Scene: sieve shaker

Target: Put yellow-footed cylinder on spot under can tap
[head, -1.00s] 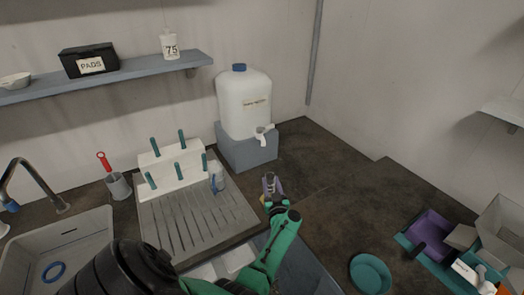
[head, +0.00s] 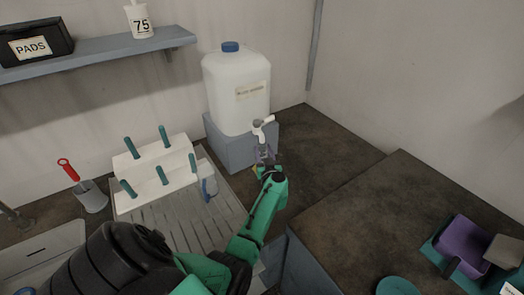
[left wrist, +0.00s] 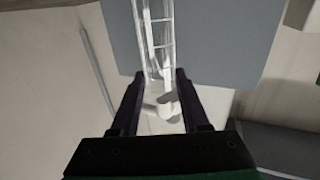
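The clear graduated cylinder (left wrist: 153,38) stands between the fingers of my left gripper (left wrist: 158,78) in the left wrist view, and the gripper is shut on it. In the head view my left gripper (head: 266,166) is close to the grey block, just below the white tap (head: 263,127) of the can. The cylinder (head: 263,153) shows there as a pale, see-through shape under the tap, with a bit of yellow low beside the gripper. The white can (head: 236,100) with a blue cap stands on the grey block (head: 233,150). The spot under the tap is hidden. My right gripper is out of view.
A purple container (head: 464,243) and a teal dish (head: 396,286) are at the right. The counter right of the block is clear.

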